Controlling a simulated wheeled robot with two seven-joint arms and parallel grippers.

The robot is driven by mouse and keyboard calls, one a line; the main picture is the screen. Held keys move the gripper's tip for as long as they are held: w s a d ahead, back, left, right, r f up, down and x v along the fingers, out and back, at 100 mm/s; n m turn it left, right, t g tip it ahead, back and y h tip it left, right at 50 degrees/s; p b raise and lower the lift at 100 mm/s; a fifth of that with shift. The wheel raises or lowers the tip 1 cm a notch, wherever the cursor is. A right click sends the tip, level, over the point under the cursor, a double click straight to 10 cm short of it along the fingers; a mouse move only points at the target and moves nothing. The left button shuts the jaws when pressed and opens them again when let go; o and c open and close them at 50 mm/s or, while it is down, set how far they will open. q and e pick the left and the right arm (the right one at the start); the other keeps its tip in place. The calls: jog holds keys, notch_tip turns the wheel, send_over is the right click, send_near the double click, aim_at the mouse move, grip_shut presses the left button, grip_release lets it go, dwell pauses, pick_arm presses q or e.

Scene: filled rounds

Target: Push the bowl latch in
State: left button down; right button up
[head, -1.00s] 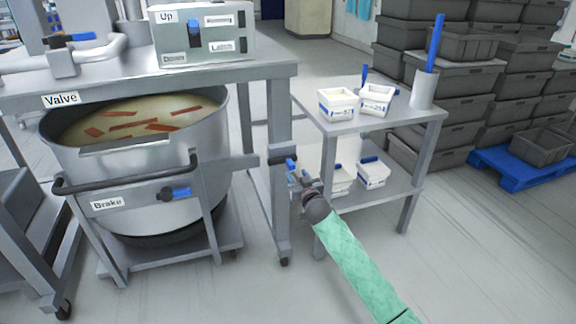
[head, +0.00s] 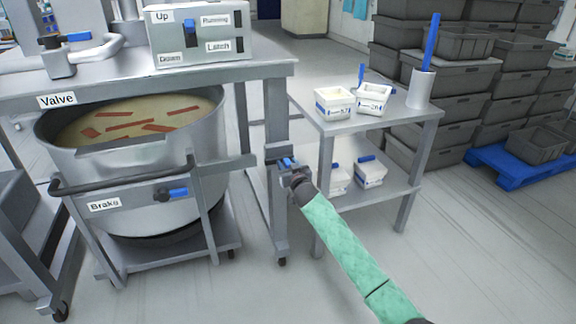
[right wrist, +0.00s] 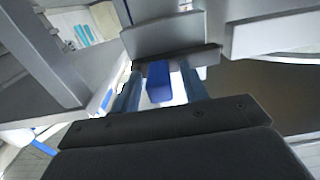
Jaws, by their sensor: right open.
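The bowl latch is a small blue block on a grey bracket at the table's right front leg. In the right wrist view its blue part (right wrist: 158,80) lies between my open fingers, with a bright gap beside it. In the head view my right gripper (head: 285,167) is at the bracket and partly hides the latch. I cannot tell whether the fingers touch it. The large steel bowl (head: 130,205) holds a yellowish liquid with reddish strips and stands in its wheeled frame under the table. My left gripper is not in view.
A control box (head: 198,35) marked Up, Down, Running and Latch stands on the steel table. A blue brake handle (head: 178,193) is on the bowl frame. A small side table (head: 375,126) with white tubs stands close to the right of my gripper. The floor in front is clear.

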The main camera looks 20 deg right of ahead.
aim_at(271, 162)
grip_shut()
jog(key=shift+s+a+p, duration=0.15)
jog(key=shift+a+p, duration=0.25)
jog(key=shift+a, duration=2.25)
grip_release()
jog(key=shift+a, duration=0.15)
jog(key=s, duration=0.7)
jog(key=shift+s, duration=0.35)
